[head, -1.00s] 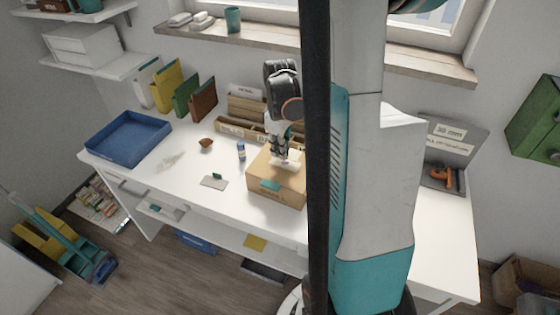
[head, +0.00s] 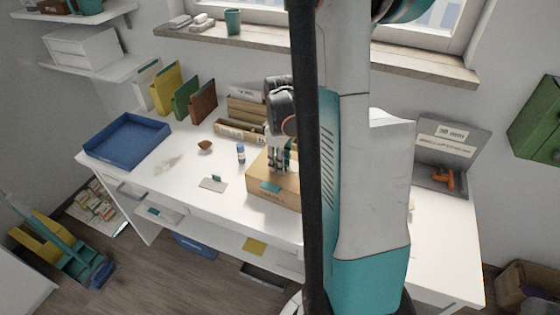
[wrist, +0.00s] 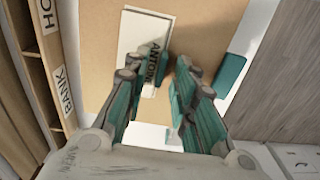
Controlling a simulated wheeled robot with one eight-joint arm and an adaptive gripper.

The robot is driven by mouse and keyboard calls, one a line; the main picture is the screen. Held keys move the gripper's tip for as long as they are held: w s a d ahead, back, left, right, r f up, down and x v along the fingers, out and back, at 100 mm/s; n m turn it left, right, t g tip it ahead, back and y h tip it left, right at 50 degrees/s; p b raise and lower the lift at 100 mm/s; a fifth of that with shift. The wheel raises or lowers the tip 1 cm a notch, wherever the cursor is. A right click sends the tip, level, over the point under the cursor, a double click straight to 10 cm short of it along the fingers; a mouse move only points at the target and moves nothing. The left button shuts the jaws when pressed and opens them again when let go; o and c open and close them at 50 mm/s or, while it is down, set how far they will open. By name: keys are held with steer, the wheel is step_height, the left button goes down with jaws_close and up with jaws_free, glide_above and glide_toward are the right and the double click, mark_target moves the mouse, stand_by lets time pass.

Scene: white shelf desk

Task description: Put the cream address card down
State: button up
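The cream address card (wrist: 146,38), with dark lettering partly hidden by a finger, lies flat on top of the cardboard box (head: 262,196) in the wrist view. The box top also fills much of the wrist view (wrist: 205,25). My gripper (wrist: 157,72) is just above the box, its teal-padded fingers apart, with the lettered end of the card showing between them. No grip on the card shows. In the head view my gripper (head: 279,168) points down over the box, and the card cannot be made out there.
A labelled wooden sorter (head: 240,131) stands behind the box, close to my gripper's left in the wrist view. My arm hides the desk's middle right.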

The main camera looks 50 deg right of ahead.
steer(key=shift+r, duration=0.1)
step_height(320, 180, up, 12)
steer(key=p, duration=0.4)
stand_by(0.4)
